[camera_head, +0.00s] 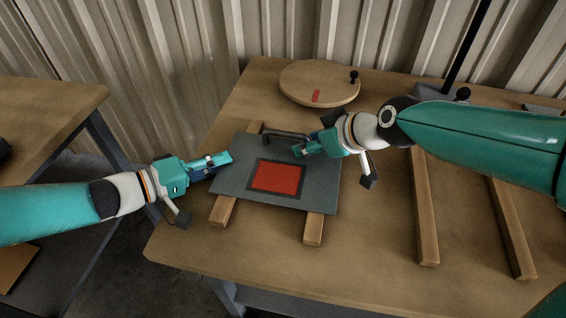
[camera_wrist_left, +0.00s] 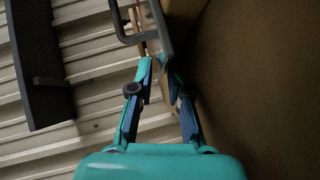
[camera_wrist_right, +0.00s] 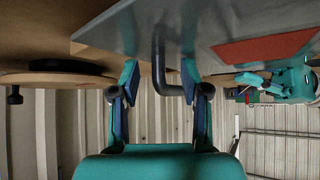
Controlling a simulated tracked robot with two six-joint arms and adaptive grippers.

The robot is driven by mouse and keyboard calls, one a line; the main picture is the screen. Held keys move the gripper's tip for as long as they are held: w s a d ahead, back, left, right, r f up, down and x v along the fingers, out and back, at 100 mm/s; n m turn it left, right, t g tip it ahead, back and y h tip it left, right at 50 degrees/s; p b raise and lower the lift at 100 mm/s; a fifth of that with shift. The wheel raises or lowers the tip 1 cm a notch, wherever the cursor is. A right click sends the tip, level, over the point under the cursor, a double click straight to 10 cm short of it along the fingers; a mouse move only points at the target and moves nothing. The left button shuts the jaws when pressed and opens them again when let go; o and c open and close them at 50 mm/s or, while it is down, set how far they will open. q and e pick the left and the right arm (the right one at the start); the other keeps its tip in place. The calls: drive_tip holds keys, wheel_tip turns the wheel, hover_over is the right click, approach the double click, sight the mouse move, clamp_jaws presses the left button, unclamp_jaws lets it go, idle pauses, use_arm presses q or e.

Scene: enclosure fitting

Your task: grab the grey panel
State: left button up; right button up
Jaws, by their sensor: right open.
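The grey panel (camera_head: 231,180) has a red square in a dark frame and a dark bar handle (camera_head: 287,135) along its far edge. It lies on wooden strips on the table. My left gripper (camera_head: 228,158) is at the panel's left edge; in the left wrist view its fingers (camera_wrist_left: 161,66) are close together with the panel's edge between them. My right gripper (camera_head: 298,151) is at the panel's far right, by the handle. In the right wrist view its fingers (camera_wrist_right: 159,72) are open, with the handle (camera_wrist_right: 158,62) showing between them. The handle's right end is partly hidden in the head view.
Two wooden strips (camera_head: 425,210) lie on the right of the table. A thin dark post (camera_head: 465,45) rises at the back. The table front is clear.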

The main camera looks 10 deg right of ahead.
use_arm(q)
drive_tip(key=shift+d, duration=0.1)
clamp_jaws()
use_arm(e)
drive_tip(key=c, duration=0.3)
clamp_jaws()
